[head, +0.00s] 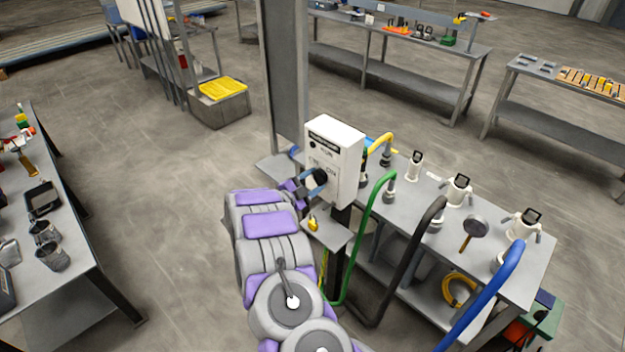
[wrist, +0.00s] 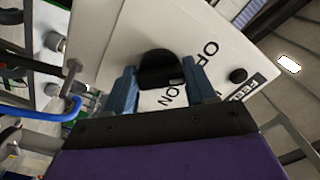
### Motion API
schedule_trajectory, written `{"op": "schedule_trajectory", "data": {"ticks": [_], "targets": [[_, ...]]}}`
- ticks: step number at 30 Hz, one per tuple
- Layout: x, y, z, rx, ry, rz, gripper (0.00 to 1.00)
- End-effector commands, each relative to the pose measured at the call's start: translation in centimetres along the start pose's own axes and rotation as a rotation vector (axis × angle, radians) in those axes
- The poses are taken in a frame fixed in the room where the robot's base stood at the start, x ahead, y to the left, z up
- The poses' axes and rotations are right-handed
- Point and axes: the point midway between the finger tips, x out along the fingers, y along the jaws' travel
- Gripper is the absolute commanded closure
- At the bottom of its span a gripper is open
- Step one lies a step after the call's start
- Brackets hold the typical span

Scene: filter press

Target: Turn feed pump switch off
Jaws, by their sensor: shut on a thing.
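The white feed pump switch box (head: 345,160) stands on a post in the middle of the head view. Its front has a dark label strip and a black rotary knob (head: 320,177). In the wrist view the white panel (wrist: 110,40) carries OFF and ON lettering, with the black knob (wrist: 160,68) between my blue fingers. My gripper (head: 312,184) is shut on the knob. The right finger partly covers the OFF lettering. I cannot tell which way the knob points.
A grey bench (head: 400,245) with several valves, hoses and a magnifier-like tool stands right of the box. A small shelf (head: 328,234) with a yellow item sits just below my gripper. Another bench (head: 75,225) stands at left; open floor lies between.

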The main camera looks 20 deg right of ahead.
Motion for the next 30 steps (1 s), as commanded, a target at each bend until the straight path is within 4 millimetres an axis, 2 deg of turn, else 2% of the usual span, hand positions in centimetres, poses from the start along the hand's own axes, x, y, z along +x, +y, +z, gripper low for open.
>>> {"op": "schedule_trajectory", "data": {"ticks": [6,20,21,28,30], "targets": [[-0.15,0.27,0.27,-0.056,-0.008,0.002,0.75],[-0.15,0.34,0.29,-0.068,-0.008,0.003,0.75],[-0.15,0.35,0.30,-0.068,-0.008,0.003,0.43],[-0.13,0.21,-0.02,-0.063,-0.004,0.001,0.21],[-0.13,0.17,-0.11,-0.062,-0.003,0.001,0.19]]}}
